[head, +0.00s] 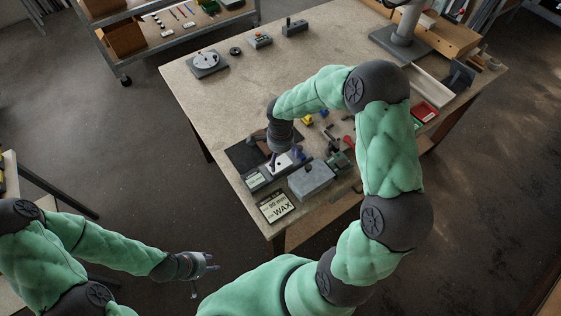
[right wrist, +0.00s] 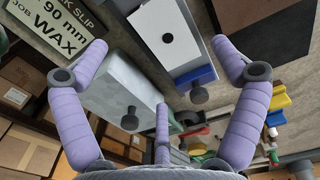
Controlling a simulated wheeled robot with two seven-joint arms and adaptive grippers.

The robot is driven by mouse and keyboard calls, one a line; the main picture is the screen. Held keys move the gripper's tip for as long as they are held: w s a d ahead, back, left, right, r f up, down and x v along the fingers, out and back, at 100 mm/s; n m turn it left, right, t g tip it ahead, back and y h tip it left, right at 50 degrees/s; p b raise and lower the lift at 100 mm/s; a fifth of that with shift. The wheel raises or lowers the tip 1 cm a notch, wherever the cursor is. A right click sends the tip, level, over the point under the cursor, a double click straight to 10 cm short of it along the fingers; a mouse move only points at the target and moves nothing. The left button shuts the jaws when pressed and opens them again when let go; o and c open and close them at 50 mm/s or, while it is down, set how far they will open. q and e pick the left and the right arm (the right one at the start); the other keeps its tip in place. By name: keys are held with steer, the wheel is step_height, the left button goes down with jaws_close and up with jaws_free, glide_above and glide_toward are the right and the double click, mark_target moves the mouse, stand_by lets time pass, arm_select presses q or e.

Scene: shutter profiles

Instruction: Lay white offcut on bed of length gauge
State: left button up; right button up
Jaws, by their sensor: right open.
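In the head view my right gripper (head: 284,158) hangs over the near left part of the table. My left gripper (head: 208,264) looks open and empty over the floor, away from the table. I cannot tell for certain which block is the length gauge.
A grey box with a knob (head: 311,179) stands beside the white piece. A job slip marked 90 mm WAX (head: 275,207) lies at the near corner. A dark mat (head: 243,157) lies behind. Small coloured parts crowd the right; the table's (head: 225,105) left middle is clear.

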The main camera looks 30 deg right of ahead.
mark_target(280, 166)
step_height(280, 166, up, 6)
